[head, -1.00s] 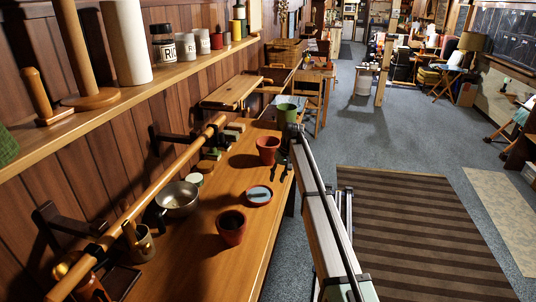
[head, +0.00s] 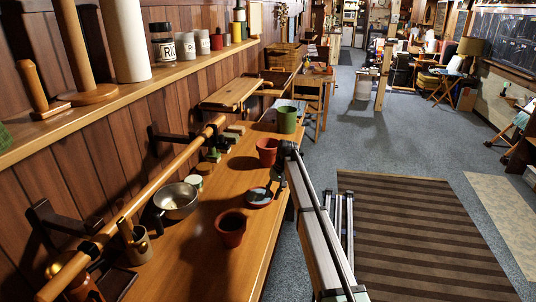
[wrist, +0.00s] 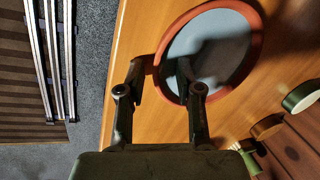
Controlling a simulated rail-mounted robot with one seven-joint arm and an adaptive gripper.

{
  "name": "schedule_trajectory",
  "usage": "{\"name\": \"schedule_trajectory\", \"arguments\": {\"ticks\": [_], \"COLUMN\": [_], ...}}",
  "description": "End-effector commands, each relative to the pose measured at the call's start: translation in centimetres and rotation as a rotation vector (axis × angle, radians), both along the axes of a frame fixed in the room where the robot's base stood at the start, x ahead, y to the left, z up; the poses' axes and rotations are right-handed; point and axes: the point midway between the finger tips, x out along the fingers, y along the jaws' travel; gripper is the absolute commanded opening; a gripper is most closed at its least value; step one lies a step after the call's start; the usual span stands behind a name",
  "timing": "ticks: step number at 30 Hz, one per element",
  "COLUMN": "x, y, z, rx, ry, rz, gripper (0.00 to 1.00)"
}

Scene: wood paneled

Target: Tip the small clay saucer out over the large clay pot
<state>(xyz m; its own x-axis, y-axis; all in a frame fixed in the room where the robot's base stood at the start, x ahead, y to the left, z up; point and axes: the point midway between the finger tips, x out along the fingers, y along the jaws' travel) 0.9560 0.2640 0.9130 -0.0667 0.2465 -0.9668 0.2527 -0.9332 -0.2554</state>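The small clay saucer (head: 256,203) lies on the wooden bench, with a flat blue-grey fill inside its reddish rim. It also shows large in the wrist view (wrist: 256,55). My gripper (head: 277,186) is at the saucer's edge. In the wrist view, my gripper (wrist: 160,75) has its two fingers apart, one outside the rim and one over the saucer, with the rim between them. Contact cannot be told. One clay pot (head: 231,232), dark inside, stands nearer on the bench. Another clay pot (head: 267,152) stands beyond the saucer. Which is larger is hard to judge.
A metal pan (head: 177,202) and a mug (head: 137,247) stand left of the saucer. A green pot (head: 287,119) stands farther along. A wooden rail (head: 150,194) runs along the wall side. The bench between the saucer and near pot is clear.

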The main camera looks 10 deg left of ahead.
Motion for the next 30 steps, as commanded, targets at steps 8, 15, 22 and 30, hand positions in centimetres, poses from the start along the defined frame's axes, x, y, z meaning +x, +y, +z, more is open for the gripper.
{"name": "schedule_trajectory", "arguments": {"ticks": [8, 15, 22, 30], "x": [0.0, 0.0, 0.0, 0.0], "y": [0.0, 0.0, 0.0, 0.0], "z": [0.0, 0.3, 1.7, 3.7], "rx": [0.0, 0.0, 0.0, 0.001], "ry": [0.0, 0.0, -0.001, -0.001], "rz": [0.0, 0.0, 0.0, 0.0], "gripper": [0.0, 0.0, 0.0, 0.0]}}
